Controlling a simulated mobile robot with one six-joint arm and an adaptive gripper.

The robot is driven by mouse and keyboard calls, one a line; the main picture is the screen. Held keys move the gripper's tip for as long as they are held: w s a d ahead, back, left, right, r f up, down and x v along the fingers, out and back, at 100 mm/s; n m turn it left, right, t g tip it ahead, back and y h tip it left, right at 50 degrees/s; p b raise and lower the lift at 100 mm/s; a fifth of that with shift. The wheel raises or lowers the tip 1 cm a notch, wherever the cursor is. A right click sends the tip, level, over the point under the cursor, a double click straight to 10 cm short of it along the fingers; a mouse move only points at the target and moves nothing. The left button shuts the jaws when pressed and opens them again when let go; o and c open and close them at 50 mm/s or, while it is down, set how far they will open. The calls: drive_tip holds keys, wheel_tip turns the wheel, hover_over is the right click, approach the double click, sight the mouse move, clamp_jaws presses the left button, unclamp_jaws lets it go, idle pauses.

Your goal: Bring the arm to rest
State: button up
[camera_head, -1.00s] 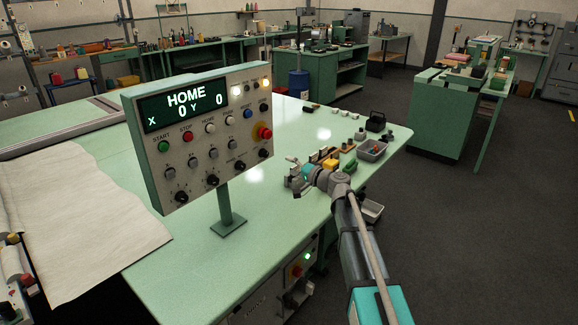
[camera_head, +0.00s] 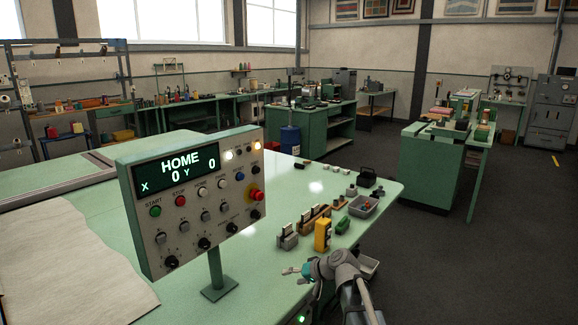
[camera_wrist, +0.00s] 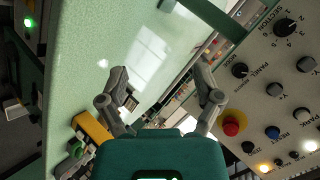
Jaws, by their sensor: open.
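My gripper (camera_head: 294,270) is low in the head view, over the near right part of the green table (camera_head: 262,268), with my arm coming in from the bottom edge. In the wrist view my gripper (camera_wrist: 164,84) has its two fingers spread wide apart, with nothing held between them. The control panel (camera_head: 190,190) stands on a post to the left of my gripper. Its screen reads HOME, X 0, Y 0. In the wrist view the panel (camera_wrist: 270,85) fills the right side, with its red button close by the right finger.
A yellow tool (camera_head: 322,235), a grey tray (camera_head: 362,206) and several small parts lie on the table just beyond my gripper. White cloth (camera_head: 65,265) lies at the left. Dark floor (camera_head: 480,260) is open at the right. Green benches (camera_head: 435,165) stand farther back.

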drive_tip(key=s+d+f+g+h+p, duration=0.1)
drive_tip(key=s+d+h, duration=0.4)
drive_tip(key=s, duration=0.5)
drive_tip(key=s+d+f+g+h+p, duration=0.1)
drive_tip(key=s+d+f+g+h, duration=0.3)
drive_tip(key=s+d, duration=0.5)
drive_tip(key=shift+s+d+f+h, duration=0.15)
drive_tip(key=shift+s+d+h, duration=0.25)
drive_tip(key=shift+d, duration=0.4)
drive_tip(key=shift+c, duration=0.3)
drive_tip(key=c, duration=0.3)
